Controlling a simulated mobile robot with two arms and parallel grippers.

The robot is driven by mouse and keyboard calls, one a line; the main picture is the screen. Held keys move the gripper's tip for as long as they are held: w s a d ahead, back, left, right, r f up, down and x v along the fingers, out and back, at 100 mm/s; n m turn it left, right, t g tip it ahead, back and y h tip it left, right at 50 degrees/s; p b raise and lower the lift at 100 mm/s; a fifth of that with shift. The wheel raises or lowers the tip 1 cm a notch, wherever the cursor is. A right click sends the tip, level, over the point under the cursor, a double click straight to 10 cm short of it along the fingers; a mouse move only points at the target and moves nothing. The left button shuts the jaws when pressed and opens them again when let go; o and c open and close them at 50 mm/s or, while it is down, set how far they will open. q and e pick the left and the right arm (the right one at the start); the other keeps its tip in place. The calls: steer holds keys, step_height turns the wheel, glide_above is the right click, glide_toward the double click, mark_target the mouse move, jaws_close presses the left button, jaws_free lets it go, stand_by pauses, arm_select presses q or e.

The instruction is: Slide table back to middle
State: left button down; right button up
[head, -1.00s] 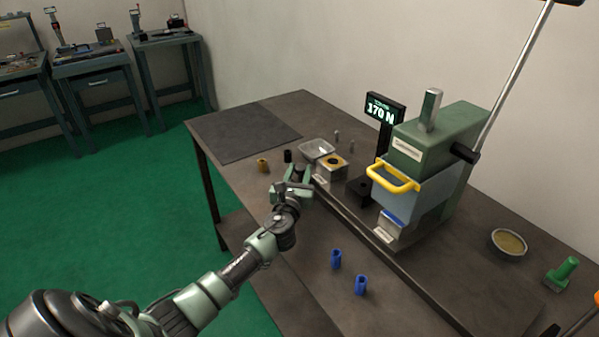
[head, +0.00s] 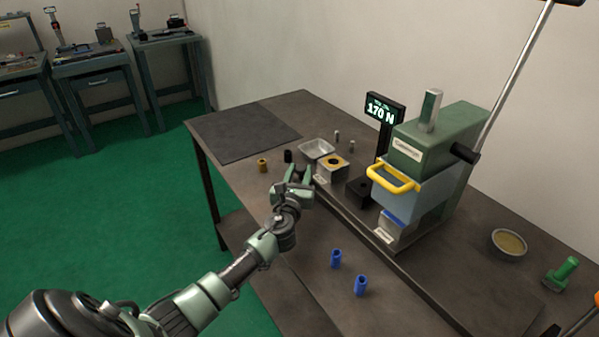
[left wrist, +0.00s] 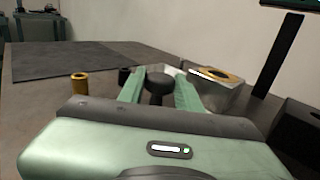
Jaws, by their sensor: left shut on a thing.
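The slide table looks to be the grey block (head: 333,171) with a gold ring in its top, on the rail in front of the press (head: 432,150). It also shows in the left wrist view (left wrist: 217,88), just right of my fingers. My left gripper (head: 300,175) is at the left end of the rail, beside the block. In the left wrist view its two green fingers (left wrist: 159,78) are shut on a round black knob (left wrist: 158,86). How the knob joins the slide table is hidden.
A brass bushing (head: 263,165), a black cylinder (head: 288,156) and a metal tray (head: 316,149) stand close to the left gripper. The display (head: 381,110) reads 170 N. A dark mat (head: 243,132) lies bare at the far left.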

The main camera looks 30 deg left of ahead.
arm_select(q)
steer(key=s+d+p, duration=0.1)
steer(key=d, duration=0.3)
steer(key=s+d, duration=0.2)
steer(key=d, duration=0.2)
steer(key=s+d+p, duration=0.1)
steer(key=s+d, duration=0.1)
steer(key=d, duration=0.2)
steer(key=shift+d+r+p, duration=0.1)
steer(key=shift+p, duration=0.25)
steer(key=c, duration=1)
jaws_free()
steer(key=b+v, duration=0.1)
steer(key=v, duration=0.6)
steer(key=shift+s, duration=0.4)
